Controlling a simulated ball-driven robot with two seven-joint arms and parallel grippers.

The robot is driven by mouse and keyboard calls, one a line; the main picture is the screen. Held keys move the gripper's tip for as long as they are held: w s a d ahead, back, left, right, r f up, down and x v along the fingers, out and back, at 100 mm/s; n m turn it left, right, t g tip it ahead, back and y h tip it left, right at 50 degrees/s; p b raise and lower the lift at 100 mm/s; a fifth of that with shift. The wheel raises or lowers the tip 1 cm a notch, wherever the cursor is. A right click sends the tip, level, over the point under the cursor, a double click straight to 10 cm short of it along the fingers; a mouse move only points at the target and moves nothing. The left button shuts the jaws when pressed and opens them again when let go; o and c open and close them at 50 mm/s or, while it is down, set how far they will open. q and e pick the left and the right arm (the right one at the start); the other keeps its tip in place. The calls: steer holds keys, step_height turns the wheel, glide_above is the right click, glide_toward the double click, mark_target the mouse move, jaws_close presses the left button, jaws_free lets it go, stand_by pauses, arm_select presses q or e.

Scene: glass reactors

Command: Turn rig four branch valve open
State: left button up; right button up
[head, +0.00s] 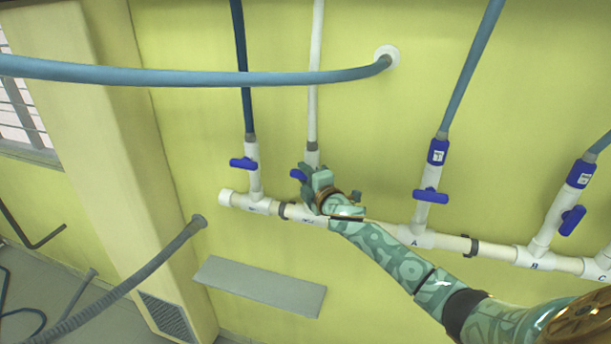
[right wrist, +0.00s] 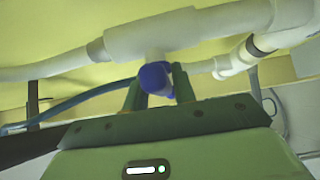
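A white manifold pipe (head: 455,242) runs along the yellow wall with several upright branches, each with a blue-handled valve. My right gripper (head: 309,173) is at the second branch from the left. One end of that valve's blue handle (head: 298,174) shows left of the gripper; the rest is hidden. In the right wrist view the blue handle (right wrist: 156,78) sits between the two green fingertips, which appear to touch it on both sides. I cannot read which branch belongs to rig four. My left gripper is out of view.
The leftmost valve handle (head: 243,163) and the branch A handle (head: 430,196) lie across their pipes. The branch B handle (head: 572,220) is slanted. A blue hose (head: 200,77) crosses above. A grey shelf (head: 262,286) sits below the manifold.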

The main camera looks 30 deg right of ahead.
steer(key=shift+g, duration=0.3)
steer(key=shift+d+n+g, duration=0.1)
steer(key=shift+n+g, duration=0.9)
steer(key=shift+n, duration=0.2)
steer(key=n+g+h, duration=0.1)
steer(key=n+g, duration=0.1)
steer(key=g, duration=0.1)
steer(key=n+g+h, duration=0.2)
steer(key=g, duration=0.1)
steer(key=n+g+h, duration=0.2)
steer(key=shift+g, duration=0.4)
steer(key=o, duration=0.8)
steer(key=shift+o, duration=0.2)
